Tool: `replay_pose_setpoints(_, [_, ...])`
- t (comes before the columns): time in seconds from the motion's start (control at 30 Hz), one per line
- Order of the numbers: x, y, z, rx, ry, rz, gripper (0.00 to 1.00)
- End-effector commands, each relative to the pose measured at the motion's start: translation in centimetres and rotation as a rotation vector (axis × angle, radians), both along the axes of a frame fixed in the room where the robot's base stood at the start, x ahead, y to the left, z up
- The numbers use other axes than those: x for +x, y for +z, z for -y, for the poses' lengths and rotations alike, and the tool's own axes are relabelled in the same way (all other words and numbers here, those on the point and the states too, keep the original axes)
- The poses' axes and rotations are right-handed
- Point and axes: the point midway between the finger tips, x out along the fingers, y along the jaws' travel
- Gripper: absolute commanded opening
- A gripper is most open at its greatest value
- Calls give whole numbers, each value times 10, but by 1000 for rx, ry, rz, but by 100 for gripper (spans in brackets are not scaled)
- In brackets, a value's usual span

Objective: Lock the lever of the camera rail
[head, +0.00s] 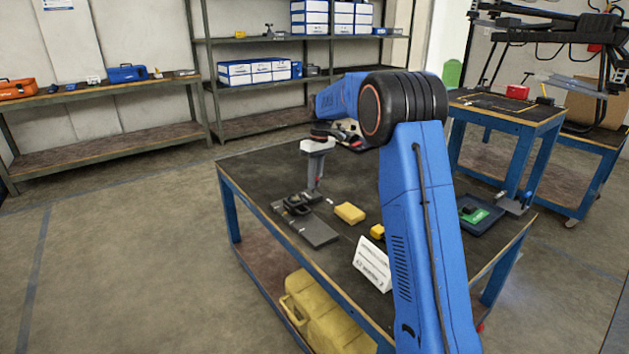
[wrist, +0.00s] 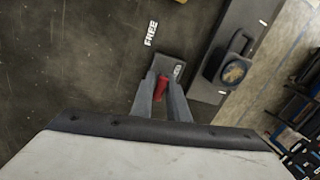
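The camera rail is a flat dark grey plate (head: 318,232) on the dark-topped workbench, and it shows at the right in the wrist view (wrist: 208,88). A black camera (wrist: 232,70) with a round lens sits on it. A small red lever (wrist: 163,86) stands between my gripper's fingers beside the rail, near a grey block (wrist: 172,64) with a small white label. My gripper (wrist: 164,80) points down with a finger on each side of the lever. I cannot tell whether the fingers press on it. In the head view my gripper (head: 314,188) is behind the rail.
A yellow block (head: 349,213), a second yellow item (head: 377,232), a white sign card (head: 372,264) and a dark tray with a green item (head: 480,214) are on the workbench (head: 262,172). A yellow case (head: 325,312) is on its lower shelf. My arm hides part of the bench.

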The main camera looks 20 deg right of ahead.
Motion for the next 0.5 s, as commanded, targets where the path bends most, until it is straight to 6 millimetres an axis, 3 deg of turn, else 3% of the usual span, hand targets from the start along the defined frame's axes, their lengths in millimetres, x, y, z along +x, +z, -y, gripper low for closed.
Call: replay_pose_setpoints(0.5, [-3, 1, -9, -157, 2, 51, 0])
